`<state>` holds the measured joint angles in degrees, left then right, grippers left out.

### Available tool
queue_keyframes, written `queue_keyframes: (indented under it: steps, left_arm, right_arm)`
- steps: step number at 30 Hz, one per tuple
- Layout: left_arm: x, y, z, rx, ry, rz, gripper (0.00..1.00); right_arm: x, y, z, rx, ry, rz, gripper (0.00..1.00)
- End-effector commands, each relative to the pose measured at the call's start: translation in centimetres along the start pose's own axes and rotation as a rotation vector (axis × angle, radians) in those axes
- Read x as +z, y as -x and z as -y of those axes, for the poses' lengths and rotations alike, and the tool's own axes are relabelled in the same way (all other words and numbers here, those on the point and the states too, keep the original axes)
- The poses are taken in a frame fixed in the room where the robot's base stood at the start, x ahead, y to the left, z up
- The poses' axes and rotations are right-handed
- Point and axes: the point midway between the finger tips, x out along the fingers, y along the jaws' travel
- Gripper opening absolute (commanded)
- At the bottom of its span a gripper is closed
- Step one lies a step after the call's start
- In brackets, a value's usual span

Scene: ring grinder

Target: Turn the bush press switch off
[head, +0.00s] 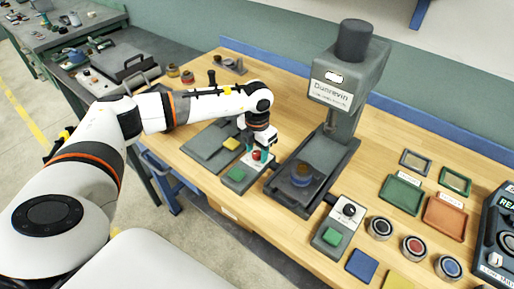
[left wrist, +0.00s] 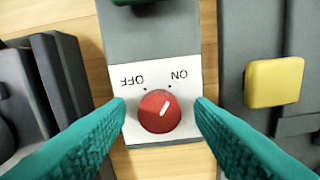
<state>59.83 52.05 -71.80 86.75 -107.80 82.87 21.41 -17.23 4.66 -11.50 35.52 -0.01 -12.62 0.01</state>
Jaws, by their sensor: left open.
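A grey switch box (head: 240,178) with a green button and a red rotary knob (head: 257,155) stands left of the tall grey press (head: 345,80). In the left wrist view the red knob (left wrist: 160,111) sits on a white plate (left wrist: 125,82), with OFF and ON printed upside down. My left gripper (left wrist: 161,106) is open, with one teal finger on each side of the knob; gaps show between fingers and knob. In the head view my left gripper (head: 259,152) is over the box. My right gripper is not in view.
A second switch box (head: 333,229) with a black knob and green button stands right of the press. A flat grey device (head: 212,148) with a yellow button (left wrist: 274,82) is close beside the first box. Coloured trays (head: 402,194) and round pots (head: 412,247) fill the right side.

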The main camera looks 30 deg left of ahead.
Motion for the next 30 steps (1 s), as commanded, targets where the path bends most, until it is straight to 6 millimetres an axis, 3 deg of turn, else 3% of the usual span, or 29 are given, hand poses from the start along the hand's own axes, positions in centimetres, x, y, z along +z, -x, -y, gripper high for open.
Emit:
queue_keyframes:
  steps: [6, 14, 23, 30]
  left_arm:
    - [0.01, -0.05, -0.02, 0.000, 0.000, 0.001, 0.47]
    - [0.01, -0.02, -0.03, 0.000, 0.000, 0.001, 0.05]
    - [0.03, -0.05, -0.02, 0.000, 0.035, 0.001, 0.04]
    - [0.02, -0.12, -0.05, 0.001, 0.168, 0.001, 0.04]
  right_arm:
    - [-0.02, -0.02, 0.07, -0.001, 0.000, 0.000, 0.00]
    - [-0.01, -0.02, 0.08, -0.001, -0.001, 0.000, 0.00]
    - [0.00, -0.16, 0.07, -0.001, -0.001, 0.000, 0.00]
    - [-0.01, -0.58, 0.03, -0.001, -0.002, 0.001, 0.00]
